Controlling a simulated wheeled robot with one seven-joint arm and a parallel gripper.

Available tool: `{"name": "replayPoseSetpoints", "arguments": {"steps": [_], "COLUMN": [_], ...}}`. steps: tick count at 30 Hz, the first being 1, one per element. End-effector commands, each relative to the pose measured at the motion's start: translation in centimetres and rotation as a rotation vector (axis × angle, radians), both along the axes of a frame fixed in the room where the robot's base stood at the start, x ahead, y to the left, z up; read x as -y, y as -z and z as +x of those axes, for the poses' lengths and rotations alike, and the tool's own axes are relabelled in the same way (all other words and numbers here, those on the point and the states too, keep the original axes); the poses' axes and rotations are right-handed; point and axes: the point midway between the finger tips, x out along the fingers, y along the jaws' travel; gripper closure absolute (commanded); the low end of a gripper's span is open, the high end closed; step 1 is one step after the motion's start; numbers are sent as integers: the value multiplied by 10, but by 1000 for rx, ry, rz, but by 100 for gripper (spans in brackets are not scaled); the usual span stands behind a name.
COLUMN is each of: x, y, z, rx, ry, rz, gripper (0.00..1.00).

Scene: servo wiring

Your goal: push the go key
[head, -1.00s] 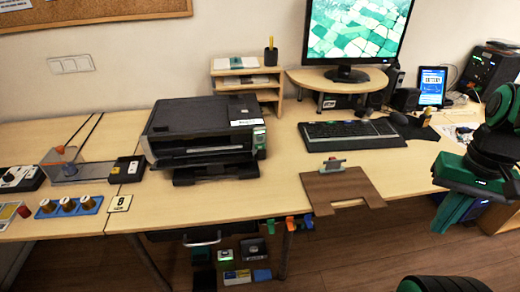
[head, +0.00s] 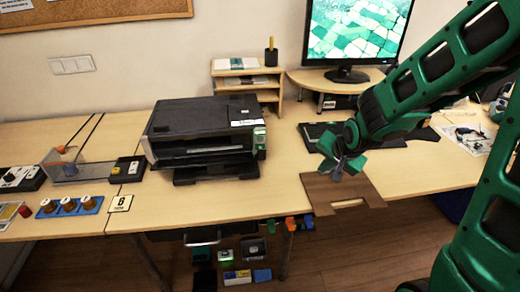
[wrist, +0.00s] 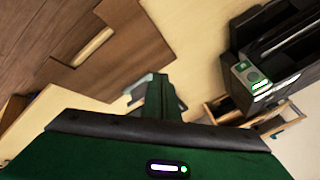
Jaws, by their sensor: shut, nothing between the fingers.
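The black printer (head: 205,135) stands on the table left of my gripper. Its control panel (head: 259,136) is on the right front corner, small in the head view. In the wrist view the panel (wrist: 252,76) shows a round key (wrist: 254,75) and lit green marks. I cannot read which key is the go key.
The keyboard (head: 315,132) is partly hidden behind my arm. A small wooden shelf (head: 247,83) stands behind the printer. Bare table lies between printer and clipboard.

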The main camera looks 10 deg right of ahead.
Motion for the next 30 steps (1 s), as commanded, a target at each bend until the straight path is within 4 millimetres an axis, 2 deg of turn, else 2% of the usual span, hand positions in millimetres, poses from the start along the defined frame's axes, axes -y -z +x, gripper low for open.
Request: {"name": "replayPoseSetpoints", "arguments": {"steps": [1, 6, 9, 13, 18, 30], "x": [-19, -81, -114, -146, -166, -168], "y": [9, 28, 36, 42, 45, 44], "z": [9, 33, 42, 48, 50, 51], "rx": [20, 100, 134, 161, 177, 181], "ry": [-3, 15, 27, 44, 56, 59], "rz": [36, 187, 277, 371, 437, 446], "gripper": [100, 100, 100, 100, 100, 100]}}
